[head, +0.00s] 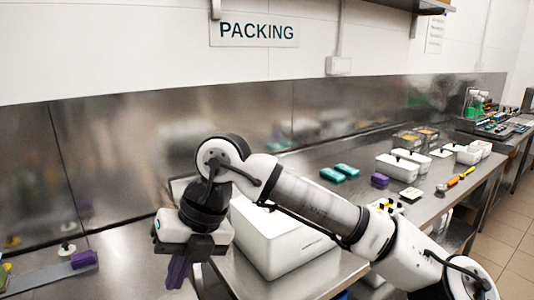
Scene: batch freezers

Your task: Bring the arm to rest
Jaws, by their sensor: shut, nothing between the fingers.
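My arm reaches in from the lower right of the head view and bends at a raised elbow left of centre. My gripper (178,272) hangs pointing down from the wrist, at the lower left, above the steel counter (130,262). Its fingers look dark purple, are shut and hold nothing. A white box (275,240) stands just to the right of the gripper, partly hidden behind my arm.
Two teal packs (340,172), a purple block (379,180), white tubs (397,168) and an orange-handled tool (453,183) lie on the right counter. Another purple block (84,259) lies at far left. A steel backsplash (110,150) runs behind, under a PACKING sign (254,32).

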